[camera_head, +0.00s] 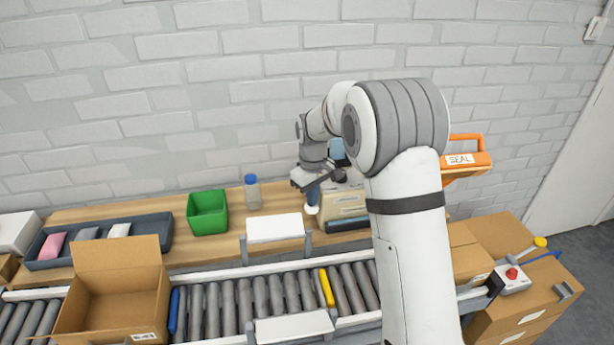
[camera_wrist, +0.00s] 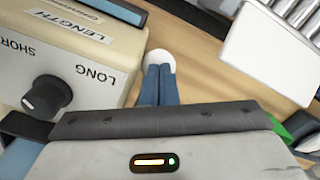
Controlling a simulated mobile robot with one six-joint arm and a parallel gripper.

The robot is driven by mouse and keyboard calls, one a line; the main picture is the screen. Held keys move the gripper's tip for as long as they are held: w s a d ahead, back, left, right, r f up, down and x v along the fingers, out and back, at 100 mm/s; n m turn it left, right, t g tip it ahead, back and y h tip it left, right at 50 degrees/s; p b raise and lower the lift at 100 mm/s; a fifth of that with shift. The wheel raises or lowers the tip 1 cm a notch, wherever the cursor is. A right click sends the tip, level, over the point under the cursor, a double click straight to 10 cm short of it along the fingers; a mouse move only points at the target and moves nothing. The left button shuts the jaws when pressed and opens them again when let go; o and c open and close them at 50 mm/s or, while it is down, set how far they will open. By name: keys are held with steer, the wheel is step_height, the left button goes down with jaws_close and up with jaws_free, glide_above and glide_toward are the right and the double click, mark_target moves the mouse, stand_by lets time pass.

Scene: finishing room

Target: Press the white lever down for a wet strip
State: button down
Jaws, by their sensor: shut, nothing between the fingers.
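The beige tape dispenser (camera_head: 345,203) stands on the wooden bench against the wall. It also shows in the wrist view (camera_wrist: 95,62), with a LENGTH label and a dark knob (camera_wrist: 47,95) between SHORT and LONG. The white lever's round end (camera_wrist: 160,60) sticks out beside the dispenser; it also shows in the head view (camera_head: 312,210). My gripper (camera_wrist: 158,70) is shut and empty, its blue fingers together. In the head view my gripper (camera_head: 312,197) is right above the lever's end. The fingertips overlap it in the wrist view; I cannot tell whether they touch.
A green bin (camera_head: 207,214) and a blue-capped bottle (camera_head: 252,192) stand further left. A roller conveyor (camera_head: 270,295) with an open carton (camera_head: 117,300) runs in front. An orange SEAL handle (camera_head: 466,158) is at right.

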steer(key=shift+f, duration=0.15)
step_height(320, 180, up, 10)
steer(key=w+p, duration=0.2)
steer(key=p, duration=0.5)
steer(key=shift+a, duration=0.2)
steer(key=shift+w+f, duration=0.1)
stand_by(0.3)
steer(key=shift+p, duration=0.3)
step_height(320, 180, up, 5)
steer(key=p, duration=0.3)
stand_by(0.5)
stand_by(0.3)
